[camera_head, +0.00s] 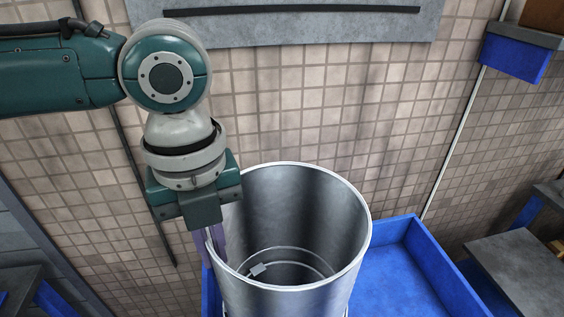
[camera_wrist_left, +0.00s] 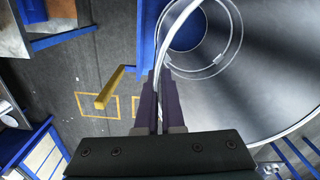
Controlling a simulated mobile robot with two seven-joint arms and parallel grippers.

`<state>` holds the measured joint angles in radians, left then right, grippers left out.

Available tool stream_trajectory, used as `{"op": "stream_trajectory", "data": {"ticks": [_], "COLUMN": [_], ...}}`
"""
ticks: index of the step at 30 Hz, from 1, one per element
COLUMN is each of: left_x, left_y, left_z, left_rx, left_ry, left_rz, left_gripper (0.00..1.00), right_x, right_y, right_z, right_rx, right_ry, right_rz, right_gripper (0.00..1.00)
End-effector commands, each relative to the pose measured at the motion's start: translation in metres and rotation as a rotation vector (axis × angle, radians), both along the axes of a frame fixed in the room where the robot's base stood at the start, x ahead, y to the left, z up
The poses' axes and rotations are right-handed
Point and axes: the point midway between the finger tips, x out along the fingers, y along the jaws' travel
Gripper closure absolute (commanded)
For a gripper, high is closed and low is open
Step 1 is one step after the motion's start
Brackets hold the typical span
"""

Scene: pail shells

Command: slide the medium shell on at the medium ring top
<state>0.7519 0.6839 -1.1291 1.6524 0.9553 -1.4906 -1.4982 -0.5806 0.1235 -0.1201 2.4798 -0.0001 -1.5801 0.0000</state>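A large shiny metal shell (camera_head: 330,235), an open tube, stands roughly upright at the centre of the head view. My left gripper (camera_head: 212,248) is at its left rim, with purple fingers on either side of the wall. In the left wrist view the gripper (camera_wrist_left: 158,105) closes on the rim of the shell (camera_wrist_left: 255,80), which runs between the fingers. Inside, low down, a thin ring (camera_head: 290,250) with a small pale block (camera_head: 258,270) shows. I cannot tell whether the shell touches it. The shell's lower end is hidden. My right gripper is out of view.
A blue tray (camera_head: 448,268) lies below and behind the shell, with bare floor in it to the right. Grey tables (camera_head: 525,265) stand at the right. A yellow bar (camera_wrist_left: 110,87) shows in the left wrist view.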

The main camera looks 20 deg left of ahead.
Motion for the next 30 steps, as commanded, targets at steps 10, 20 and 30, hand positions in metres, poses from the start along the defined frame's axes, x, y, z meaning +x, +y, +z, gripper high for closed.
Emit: {"op": "stream_trajectory", "data": {"ticks": [10, 20, 30], "left_x": [0.0009, 0.0011, 0.0011], "left_y": [-0.0002, -0.0002, -0.0003], "left_z": [0.0021, 0.001, 0.0022], "left_rx": [-0.001, -0.002, -0.002], "left_ry": [-0.003, -0.004, -0.004], "left_rz": [0.0, 0.0, 0.0], "left_gripper": [1.0, 1.0, 1.0], "right_x": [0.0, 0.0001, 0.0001], "right_y": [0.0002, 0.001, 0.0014], "right_z": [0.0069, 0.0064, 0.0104], "right_rx": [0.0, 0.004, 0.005], "right_ry": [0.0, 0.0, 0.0], "right_rz": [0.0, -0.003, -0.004], "right_gripper": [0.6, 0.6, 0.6]}}
